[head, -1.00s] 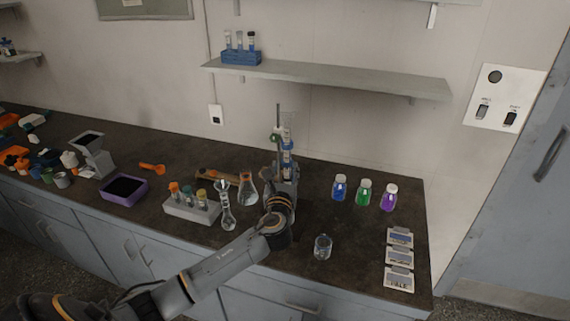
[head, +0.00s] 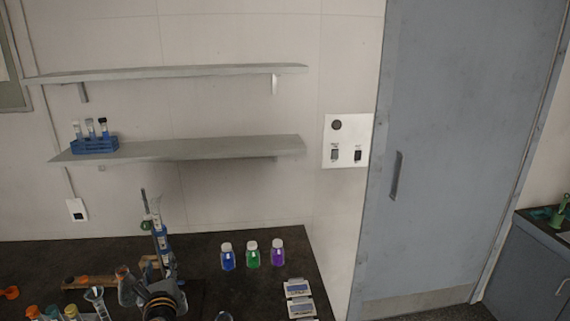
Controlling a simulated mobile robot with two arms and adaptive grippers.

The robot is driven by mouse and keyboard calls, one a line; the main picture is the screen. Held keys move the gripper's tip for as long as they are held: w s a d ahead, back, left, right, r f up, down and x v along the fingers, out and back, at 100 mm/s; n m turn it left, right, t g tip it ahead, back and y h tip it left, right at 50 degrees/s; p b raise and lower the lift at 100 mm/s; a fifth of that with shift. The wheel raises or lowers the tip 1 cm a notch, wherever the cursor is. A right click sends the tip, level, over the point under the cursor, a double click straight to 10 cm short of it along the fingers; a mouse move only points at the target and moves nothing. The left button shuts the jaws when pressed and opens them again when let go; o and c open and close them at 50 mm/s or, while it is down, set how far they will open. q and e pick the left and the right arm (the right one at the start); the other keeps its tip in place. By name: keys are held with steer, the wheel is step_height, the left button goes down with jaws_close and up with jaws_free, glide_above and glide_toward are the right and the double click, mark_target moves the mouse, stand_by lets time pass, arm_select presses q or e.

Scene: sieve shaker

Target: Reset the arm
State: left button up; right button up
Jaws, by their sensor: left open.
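My left arm comes up from the bottom edge in the head view, with a dark wrist ringed in gold. Its gripper (head: 158,276) points away from me over the worktop (head: 210,270), in front of a tall stand (head: 160,238) with blue parts and a thin rod. The gripper is open. Its fingertips are mostly hidden by the wrist, and I cannot tell whether they touch the stand. My right gripper is out of view.
A flask (head: 127,290) and a glass funnel (head: 96,298) stand left of my wrist. Blue (head: 227,260), green (head: 252,256) and purple (head: 278,256) bottles stand to the right. A shelf (head: 210,149) hangs above.

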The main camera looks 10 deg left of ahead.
arm_select(q)
steer(key=s+d+f+n+g+h, duration=0.2)
steer(key=s+d+f+n+g, duration=0.15)
steer(key=s+f+n, duration=0.4)
steer(key=s+d+f+n+g+h, duration=0.2)
steer(key=s+d+f+n+g, duration=0.15)
steer(key=s+f+n, duration=0.45)
steer(key=s+d+f+n+g+h, duration=0.1)
steer(key=s+d+n, duration=0.25)
steer(key=s, duration=0.25)
steer(key=s+d+n+g+h, duration=0.2)
steer(key=s+n, duration=0.2)
steer(key=s, duration=0.2)
steer(key=s+d+f+n+g+h, duration=0.1)
steer(key=s+d+n, duration=0.2)
steer(key=s, duration=0.3)
steer(key=s+f+g+b, duration=0.25)
steer(key=f+b, duration=0.65)
steer(key=f, duration=2.6)
steer(key=s+a+f+b, duration=0.1)
steer(key=s+f+b, duration=0.1)
steer(key=s+f, duration=0.6)
steer(key=s+a+f+b, duration=0.2)
steer(key=s+f, duration=0.6)
steer(key=f, duration=0.5)
steer(key=shift+s+f+g+b, duration=0.15)
steer(key=shift+s+g+b, duration=0.2)
steer(key=shift+b, duration=0.4)
